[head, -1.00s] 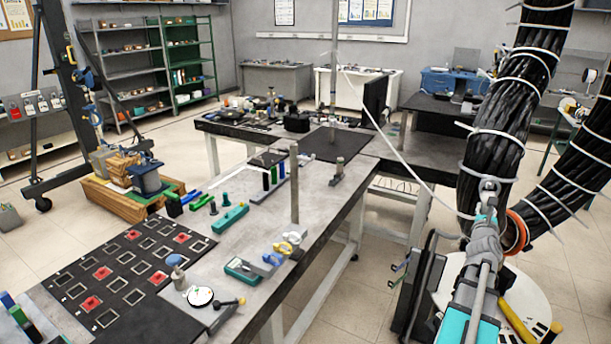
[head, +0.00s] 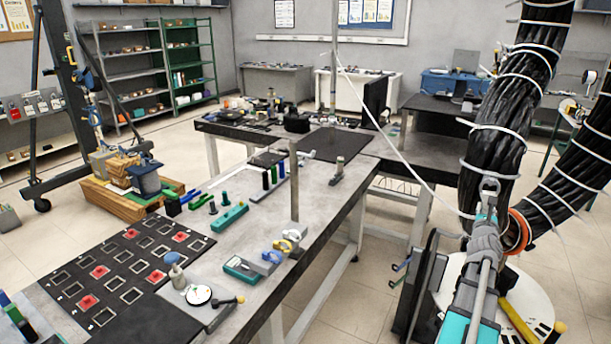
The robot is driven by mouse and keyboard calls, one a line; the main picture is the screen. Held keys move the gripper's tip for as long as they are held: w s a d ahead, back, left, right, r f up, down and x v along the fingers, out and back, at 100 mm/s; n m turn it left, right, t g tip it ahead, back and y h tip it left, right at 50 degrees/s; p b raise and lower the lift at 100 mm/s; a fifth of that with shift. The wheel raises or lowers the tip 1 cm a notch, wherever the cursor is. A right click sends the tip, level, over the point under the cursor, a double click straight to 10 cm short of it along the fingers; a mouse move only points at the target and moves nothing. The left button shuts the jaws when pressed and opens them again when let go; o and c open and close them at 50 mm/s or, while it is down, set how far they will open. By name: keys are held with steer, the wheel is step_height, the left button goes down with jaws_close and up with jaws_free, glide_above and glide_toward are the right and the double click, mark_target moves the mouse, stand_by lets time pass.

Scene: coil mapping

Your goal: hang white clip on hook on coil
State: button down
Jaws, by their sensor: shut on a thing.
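The coil (head: 507,110) is a thick bundle of black cable bound with white ties, hanging at the right. My gripper (head: 488,206) is in front of the lower part of this coil, with its tip pointing up and away. It is shut on a small pale loop-shaped piece, which looks like the white clip (head: 490,185). The clip stands out against the black coil. I cannot tell whether it touches the coil. The hook cannot be made out; it may be hidden behind the clip or gripper.
A thin white line (head: 405,163) runs from a pole to the coil beside my gripper. An orange ring (head: 518,231) is just right of the gripper. The workbench (head: 335,210) at left holds tools and a few clips (head: 283,246). A white disc (head: 535,290) lies below the coil.

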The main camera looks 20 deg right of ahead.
stand_by(0.4)
steer(key=shift+c, duration=1.8)
jaws_free()
steer(key=shift+r+p, duration=1.25)
steer(key=shift+p, duration=0.05)
steer(key=r+v, duration=0.1)
steer(key=v, duration=0.6)
steer(key=w+a+r+n+t+y+p, duration=0.1)
steer(key=w+a+n+t+y+p, duration=0.2)
steer(key=w+a+y, duration=1.1)
steer(key=shift+w+a+r+n+t, duration=0.15)
steer(key=shift+w+a+n+t, duration=1.65)
steer(key=shift+a+n, duration=1.2)
steer(key=shift+w+d, duration=0.1)
steer(key=shift+d, duration=0.05)
